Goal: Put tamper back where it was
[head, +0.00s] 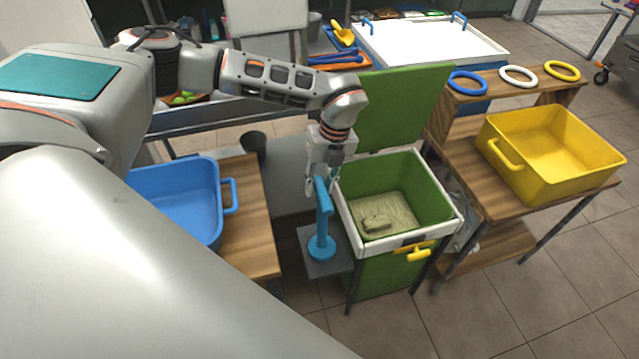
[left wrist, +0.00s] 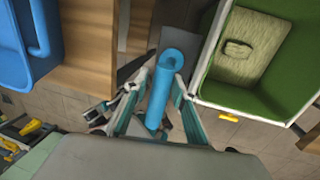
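The blue tamper (head: 322,225) stands upright with its round base on a small dark grey shelf (head: 312,264) beside the green press box. My left gripper (head: 321,189) is above it, with its fingers on either side of the tamper's handle. In the left wrist view the tamper's handle (left wrist: 159,100) lies between the fingers of the left gripper (left wrist: 156,88). The fingers look spread, with a gap to the handle on the left side. Whether the other finger touches the handle is unclear. My right gripper is not in view.
The green press box (head: 430,185) with a white rim holds a pale pressed block (head: 377,221). Its green lid (head: 405,105) stands open behind. A blue tub (head: 180,200) is on a wooden table to the left. A yellow tub (head: 550,145) is on a wooden table to the right.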

